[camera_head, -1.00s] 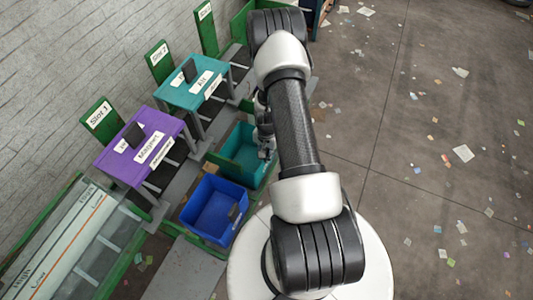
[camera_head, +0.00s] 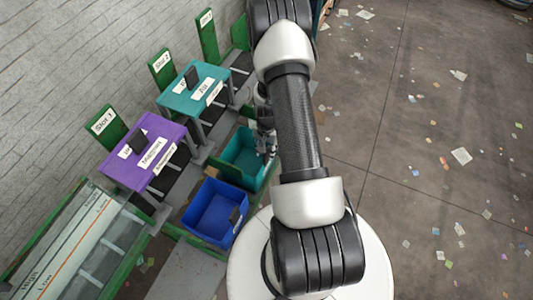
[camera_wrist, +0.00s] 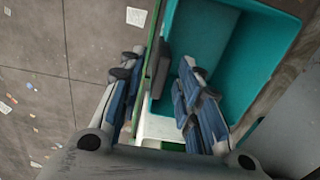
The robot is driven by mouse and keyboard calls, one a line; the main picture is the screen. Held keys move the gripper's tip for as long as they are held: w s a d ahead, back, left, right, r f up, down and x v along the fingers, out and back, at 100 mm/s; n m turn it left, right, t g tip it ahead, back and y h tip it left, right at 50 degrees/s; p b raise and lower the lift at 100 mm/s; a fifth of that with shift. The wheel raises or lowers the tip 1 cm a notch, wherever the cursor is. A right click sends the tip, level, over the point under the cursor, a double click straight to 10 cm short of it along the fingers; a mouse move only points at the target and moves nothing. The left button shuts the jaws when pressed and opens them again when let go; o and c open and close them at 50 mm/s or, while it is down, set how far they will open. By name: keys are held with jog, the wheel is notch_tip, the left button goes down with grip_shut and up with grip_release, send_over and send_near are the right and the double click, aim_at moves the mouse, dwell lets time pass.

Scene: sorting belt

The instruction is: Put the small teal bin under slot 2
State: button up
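The small teal bin (camera_head: 238,162) stands open-topped beside the blue bin, in front of the slot row in the head view. In the wrist view the teal bin (camera_wrist: 250,60) fills the right of centre, with a dark plate on its near wall. My gripper (camera_wrist: 160,110) is open, with its fingers apart on either side of that wall: one looks outside the bin, the other over its inside. Contact cannot be told. In the head view my gripper (camera_head: 266,150) is partly hidden by my arm at the bin's right side. The green Slot 2 sign (camera_head: 161,68) stands behind a teal-topped stand (camera_head: 188,98).
The blue bin (camera_head: 209,215) stands close to the teal bin. A purple-topped stand (camera_head: 130,170) is at the Slot 1 sign (camera_head: 105,123). A green-edged conveyor (camera_head: 62,245) lies at lower left. The floor at right is open, with scattered paper bits.

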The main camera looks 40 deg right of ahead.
notch_tip(320, 180, up, 6)
jog(key=shift+f+p, duration=0.25)
jog(key=shift+p, duration=0.4)
jog(key=w+a+r+n+t, duration=0.1)
jog(key=a+r+n, duration=0.3)
jog(key=r, duration=0.9)
jog(key=w+a+r+n+t, duration=0.1)
jog(key=a+r+n, duration=0.1)
jog(key=a+r, duration=0.8)
jog(key=s+a+r+n+t, duration=0.1)
jog(key=s+a+r+n, duration=0.2)
jog(key=s+r, duration=0.5)
jog(key=s+a+r+n+t, duration=0.1)
jog(key=s+a+r+n, duration=0.3)
jog(key=s+a+r, duration=0.2)
notch_tip(320, 180, up, 3)
jog(key=s, duration=0.2)
jog(key=shift+s+a+f+n+t, duration=0.2)
jog(key=shift+s+a+n+t, duration=0.1)
jog(key=shift+s, duration=0.05)
jog(key=shift+a, duration=0.1)
